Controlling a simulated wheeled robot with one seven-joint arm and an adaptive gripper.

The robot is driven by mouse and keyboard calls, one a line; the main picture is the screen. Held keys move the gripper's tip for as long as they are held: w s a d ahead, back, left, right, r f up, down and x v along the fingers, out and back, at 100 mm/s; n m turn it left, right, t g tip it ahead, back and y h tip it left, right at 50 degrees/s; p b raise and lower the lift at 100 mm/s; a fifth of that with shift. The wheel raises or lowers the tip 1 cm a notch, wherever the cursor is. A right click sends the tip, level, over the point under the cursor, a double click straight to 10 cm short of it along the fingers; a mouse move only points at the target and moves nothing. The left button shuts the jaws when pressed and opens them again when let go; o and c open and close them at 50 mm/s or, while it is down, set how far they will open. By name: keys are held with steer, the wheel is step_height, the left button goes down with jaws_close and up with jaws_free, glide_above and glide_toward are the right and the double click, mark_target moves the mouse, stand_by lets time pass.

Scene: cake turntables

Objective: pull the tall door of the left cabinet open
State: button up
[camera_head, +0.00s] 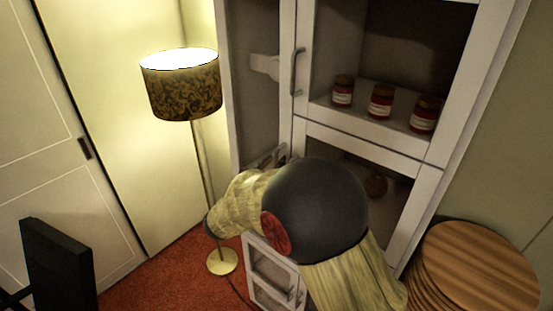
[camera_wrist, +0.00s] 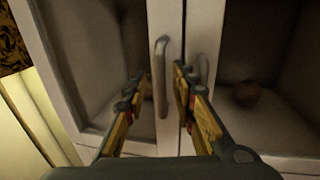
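A white cabinet has a tall glass-fronted left door (camera_head: 255,105), which looks shut. In the wrist view, the left door's curved grey handle (camera_wrist: 160,75) stands upright near the seam between the doors. My gripper (camera_wrist: 158,80) is open, with one finger on each side of this handle in the picture. I cannot tell whether the fingers touch it or how deep it lies between them. A second handle (camera_wrist: 201,72), on the right door, is partly behind my right finger. In the head view my arm hides most of the gripper and the cabinet's lower middle.
Several red jars (camera_head: 381,102) stand on the cabinet's right shelf. A floor lamp (camera_head: 181,85) stands close to the cabinet's left side. A round wooden stack (camera_head: 478,265) is at the lower right. Red carpet (camera_head: 165,275) is open at the lower left.

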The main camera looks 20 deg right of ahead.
steer(key=shift+x, duration=0.95)
steer(key=shift+c, duration=1.4)
steer(key=c, duration=0.4)
jaws_close()
